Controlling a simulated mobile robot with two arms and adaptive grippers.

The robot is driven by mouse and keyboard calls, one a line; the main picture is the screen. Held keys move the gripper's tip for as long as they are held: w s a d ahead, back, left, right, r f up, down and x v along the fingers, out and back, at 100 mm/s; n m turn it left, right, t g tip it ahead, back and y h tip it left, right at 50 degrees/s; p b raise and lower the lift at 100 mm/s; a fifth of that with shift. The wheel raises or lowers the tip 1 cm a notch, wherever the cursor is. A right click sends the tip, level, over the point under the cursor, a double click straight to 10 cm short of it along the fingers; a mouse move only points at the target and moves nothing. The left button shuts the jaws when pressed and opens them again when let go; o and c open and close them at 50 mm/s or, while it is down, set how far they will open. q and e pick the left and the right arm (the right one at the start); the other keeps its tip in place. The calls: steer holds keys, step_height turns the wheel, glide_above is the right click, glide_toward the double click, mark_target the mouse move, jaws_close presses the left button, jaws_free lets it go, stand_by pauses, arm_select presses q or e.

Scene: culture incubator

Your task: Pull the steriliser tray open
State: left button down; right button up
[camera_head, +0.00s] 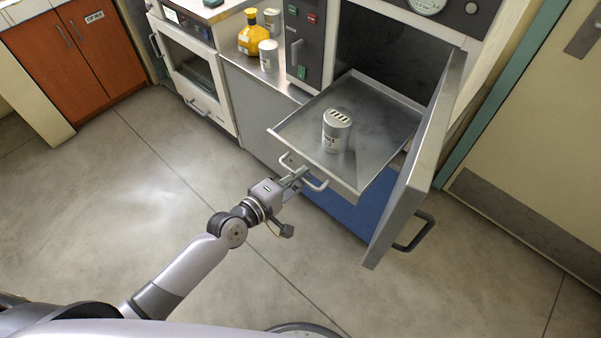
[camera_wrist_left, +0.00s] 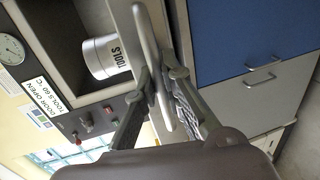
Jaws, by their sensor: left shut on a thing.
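The steriliser tray (camera_head: 375,111) is a flat grey metal tray that sticks out of the open steriliser chamber (camera_head: 383,52). A white can marked TOOLS (camera_head: 336,131) stands upright on it and also shows in the left wrist view (camera_wrist_left: 104,58). My left gripper (camera_head: 296,176) is shut on the tray's front handle (camera_head: 316,184). In the left wrist view the fingers (camera_wrist_left: 168,100) sit on either side of the handle bar (camera_wrist_left: 152,65). My right gripper is not in view.
The steriliser door (camera_head: 418,160) stands open to the right of the tray, its handle (camera_head: 415,232) outward. A blue panel (camera_head: 345,203) lies below the tray. A yellow bottle (camera_head: 252,36) and white cans stand on the counter at left. The floor in front is clear.

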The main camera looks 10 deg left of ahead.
arm_select(q)
steer(key=c, duration=2)
jaws_free()
steer(key=shift+o, duration=0.2)
steer(key=shift+a, duration=0.1)
steer(key=v, duration=1.2)
